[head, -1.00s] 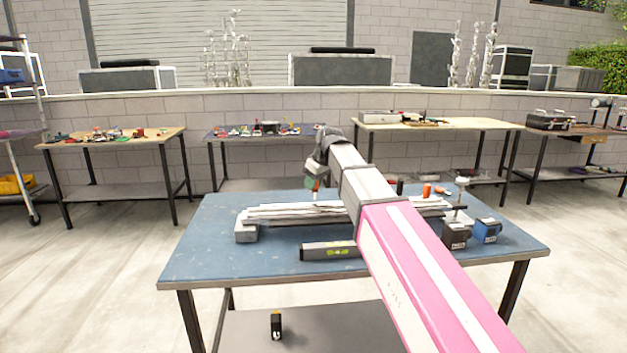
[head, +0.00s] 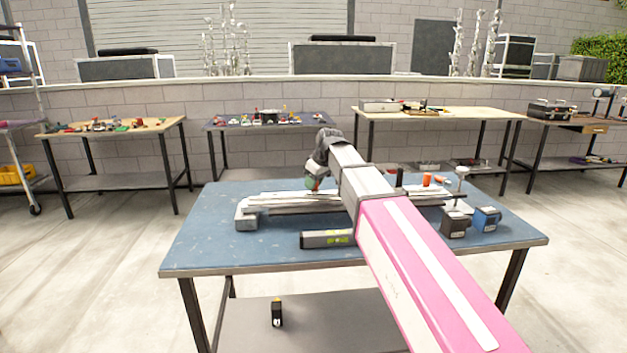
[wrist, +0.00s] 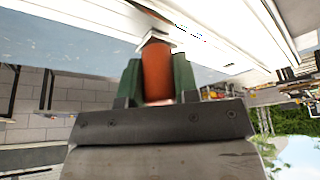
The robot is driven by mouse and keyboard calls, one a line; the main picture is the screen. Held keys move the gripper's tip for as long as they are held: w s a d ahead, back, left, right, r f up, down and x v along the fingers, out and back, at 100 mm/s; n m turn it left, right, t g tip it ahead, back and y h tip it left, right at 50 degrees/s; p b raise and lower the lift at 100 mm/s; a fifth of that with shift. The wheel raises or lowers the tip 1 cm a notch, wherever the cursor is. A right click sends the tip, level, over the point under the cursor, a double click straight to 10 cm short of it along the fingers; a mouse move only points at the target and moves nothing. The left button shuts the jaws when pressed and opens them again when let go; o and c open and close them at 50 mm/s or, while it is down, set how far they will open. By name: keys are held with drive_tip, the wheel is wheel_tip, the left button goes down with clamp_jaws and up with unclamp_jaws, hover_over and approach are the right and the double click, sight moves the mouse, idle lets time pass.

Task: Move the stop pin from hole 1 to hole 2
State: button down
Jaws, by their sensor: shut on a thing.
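My gripper (head: 313,185) is over the long pale rail (head: 285,202) on the blue table. In the wrist view, the green fingers of my gripper (wrist: 158,80) are shut on an orange-red cylinder, the stop pin (wrist: 157,72). The pin's far end meets a small pale square piece (wrist: 155,38) close to the white rail (wrist: 215,30). I cannot tell whether the pin is seated in a hole or clear of it. Holes 1 and 2 cannot be made out. My arm hides the rail's middle in the head view.
On the blue table (head: 215,255), a dark level-like bar (head: 328,239) lies in front of the rail. A black box (head: 454,224), a blue box (head: 487,219), an orange cylinder (head: 427,179) and a clamp-like post (head: 461,185) stand at right. The table's left front is clear.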

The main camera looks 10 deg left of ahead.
drive_tip(key=shift+f, duration=0.2)
drive_tip(key=c, duration=0.8)
unclamp_jaws()
drive_tip(key=shift+r, duration=0.1)
drive_tip(key=v, duration=1)
drive_tip(key=shift+d+r, duration=0.1)
drive_tip(key=shift+r, duration=0.25)
